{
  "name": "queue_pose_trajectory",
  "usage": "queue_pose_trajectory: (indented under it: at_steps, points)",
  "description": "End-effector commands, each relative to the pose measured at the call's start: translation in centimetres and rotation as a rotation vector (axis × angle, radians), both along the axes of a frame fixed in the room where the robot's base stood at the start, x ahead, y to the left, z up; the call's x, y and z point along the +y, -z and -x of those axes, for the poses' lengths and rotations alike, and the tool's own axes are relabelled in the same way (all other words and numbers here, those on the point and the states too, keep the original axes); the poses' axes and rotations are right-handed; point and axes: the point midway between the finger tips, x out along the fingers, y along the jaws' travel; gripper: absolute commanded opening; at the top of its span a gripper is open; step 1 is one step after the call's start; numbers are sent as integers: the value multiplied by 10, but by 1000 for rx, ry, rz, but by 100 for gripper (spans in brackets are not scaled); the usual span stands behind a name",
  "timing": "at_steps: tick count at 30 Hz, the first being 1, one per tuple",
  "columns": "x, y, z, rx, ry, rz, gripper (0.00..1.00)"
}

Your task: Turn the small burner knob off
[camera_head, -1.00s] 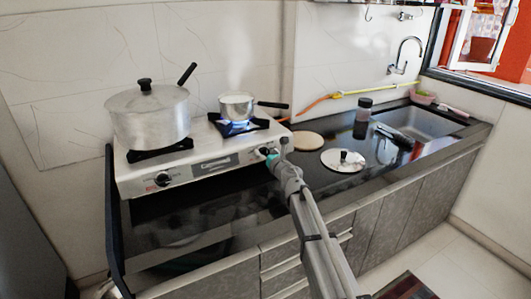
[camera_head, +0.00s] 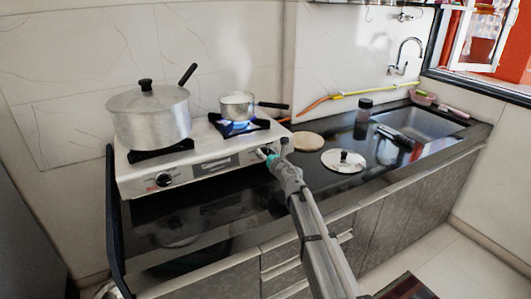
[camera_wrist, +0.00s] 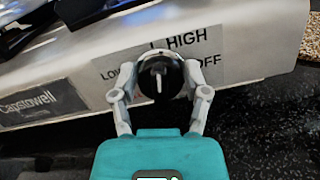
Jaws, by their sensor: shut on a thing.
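The small burner knob (camera_wrist: 160,76) is round and dark with a white pointer line, on the stove's front panel. In the wrist view the line stands nearly upright, below the HIGH print, with LOW at the left and OFF at the right. My gripper (camera_wrist: 161,92) has one finger on each side of the knob and is shut on it. The fingertips are partly hidden at the knob's sides. In the head view my gripper (camera_head: 267,153) is at the right end of the stove front (camera_head: 215,167). The small burner (camera_head: 238,127) shows a blue flame.
A small pan (camera_head: 238,105) stands on the lit burner, its handle pointing right. A large lidded pot (camera_head: 150,118) stands on the left burner above another knob (camera_head: 164,180). A lid (camera_head: 343,161) and a round board (camera_head: 307,141) lie on the counter right of the stove.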

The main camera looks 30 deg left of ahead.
Motion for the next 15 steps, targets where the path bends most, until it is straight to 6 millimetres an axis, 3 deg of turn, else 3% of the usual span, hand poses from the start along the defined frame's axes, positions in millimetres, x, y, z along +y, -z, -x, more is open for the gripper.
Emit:
queue_pose_trajectory:
  at_steps: [15]
  points:
    - [-4,1,0,17,10,-10,12]
